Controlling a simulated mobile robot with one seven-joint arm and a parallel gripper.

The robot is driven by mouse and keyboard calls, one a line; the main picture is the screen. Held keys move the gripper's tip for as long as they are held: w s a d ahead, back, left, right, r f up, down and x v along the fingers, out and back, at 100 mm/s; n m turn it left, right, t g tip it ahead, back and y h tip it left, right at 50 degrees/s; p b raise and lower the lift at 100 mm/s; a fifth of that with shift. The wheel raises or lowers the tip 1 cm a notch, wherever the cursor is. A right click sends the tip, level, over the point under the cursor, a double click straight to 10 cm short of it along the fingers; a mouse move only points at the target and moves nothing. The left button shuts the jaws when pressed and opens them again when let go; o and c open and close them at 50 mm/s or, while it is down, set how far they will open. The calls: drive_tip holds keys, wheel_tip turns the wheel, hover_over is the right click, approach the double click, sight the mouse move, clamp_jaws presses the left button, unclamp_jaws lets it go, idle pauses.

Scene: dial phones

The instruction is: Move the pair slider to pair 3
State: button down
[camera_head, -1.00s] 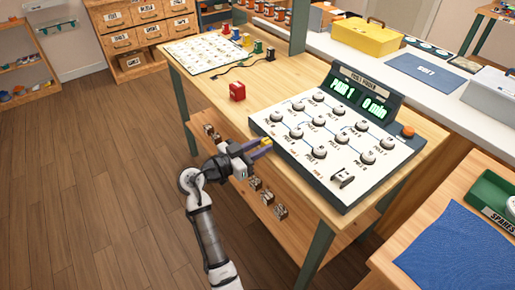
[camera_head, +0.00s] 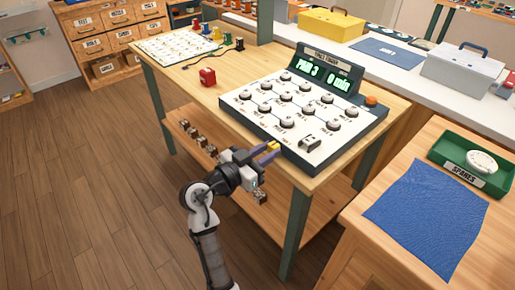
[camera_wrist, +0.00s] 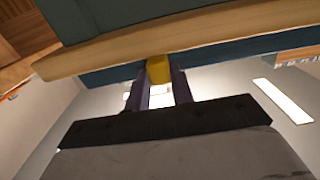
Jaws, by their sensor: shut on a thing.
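The phone panel (camera_head: 245,107) is a sloped white board with several round dials, standing on the wooden bench. Its display (camera_head: 323,73) reads "PAIR 3" and "0 min". My gripper (camera_head: 268,151) is at the panel's front edge, below the dials. It is shut on a small yellow block, the slider knob (camera_head: 273,146). In the wrist view, the yellow knob (camera_wrist: 159,68) sits between the two dark fingers of my gripper (camera_wrist: 161,78), against the underside of an edge. The slider's track and any marks beside it are hidden.
At right, a table (camera_head: 370,256) holds a blue cloth (camera_head: 425,215) and a green spares tray (camera_head: 440,148).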

drive_tip(key=shift+s+d, duration=0.65)
drive_tip(key=shift+s, duration=0.2)
drive_tip(key=c, duration=1.2)
unclamp_jaws()
drive_tip(key=shift+s, duration=0.1)
drive_tip(key=shift+s+a, duration=0.1)
drive_tip(key=shift+a, duration=0.2)
drive_tip(key=b+v, duration=0.2)
drive_tip(key=v, duration=1.1)
drive_tip(key=shift+b, duration=0.3)
drive_tip(key=shift+s, duration=0.1)
